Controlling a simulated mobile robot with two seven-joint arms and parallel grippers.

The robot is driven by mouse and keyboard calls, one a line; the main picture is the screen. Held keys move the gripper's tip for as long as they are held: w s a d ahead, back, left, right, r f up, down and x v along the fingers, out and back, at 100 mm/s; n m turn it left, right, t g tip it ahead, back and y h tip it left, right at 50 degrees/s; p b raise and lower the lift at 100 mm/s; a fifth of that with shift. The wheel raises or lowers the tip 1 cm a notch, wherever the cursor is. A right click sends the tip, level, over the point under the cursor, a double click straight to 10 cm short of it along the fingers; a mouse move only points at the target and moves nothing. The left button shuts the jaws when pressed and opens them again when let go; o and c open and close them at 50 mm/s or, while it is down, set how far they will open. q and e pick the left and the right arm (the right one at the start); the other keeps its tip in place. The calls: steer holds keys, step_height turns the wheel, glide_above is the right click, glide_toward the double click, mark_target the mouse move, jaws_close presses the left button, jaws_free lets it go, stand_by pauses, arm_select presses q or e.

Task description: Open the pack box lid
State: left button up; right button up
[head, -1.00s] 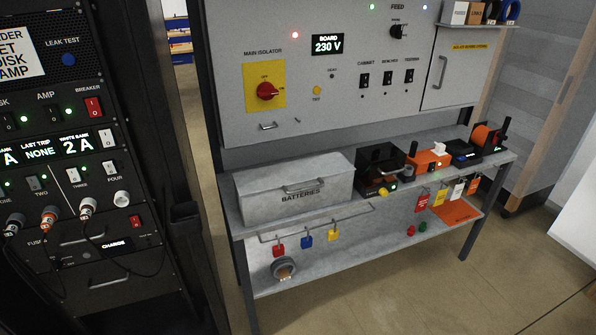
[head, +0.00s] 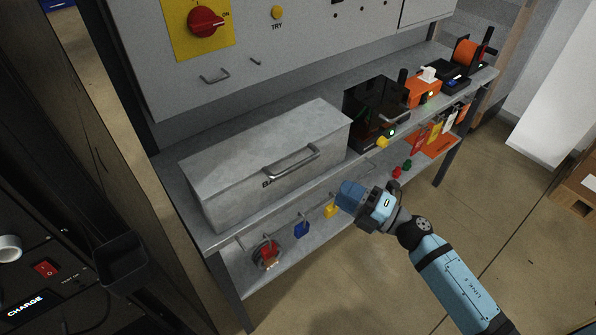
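The grey metal box (head: 225,200) sits on the left part of the bench top. Its lid (head: 262,145) is down, and a bar handle (head: 291,161) is on the front. The handle hides most of the label, leaving "BA" readable. My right gripper (head: 349,196) is in front of the bench, below and to the right of the handle and apart from it. Nothing shows held in it, and its finger opening cannot be made out. My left gripper is not in view.
A black device (head: 375,108) stands just right of the box, then an orange unit (head: 422,92). A rail with padlocks, including a blue one (head: 302,230), runs along the bench front. A dark rack (head: 45,230) fills the left.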

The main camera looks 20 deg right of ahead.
mark_target(297, 165)
steer(key=p+x, duration=0.2)
steer(key=x, duration=1)
steer(key=shift+w+a+r, duration=0.2)
steer(key=shift+w+r, duration=0.05)
steer(key=shift+w, duration=0.05)
steer(key=shift+c, duration=0.7)
jaws_close()
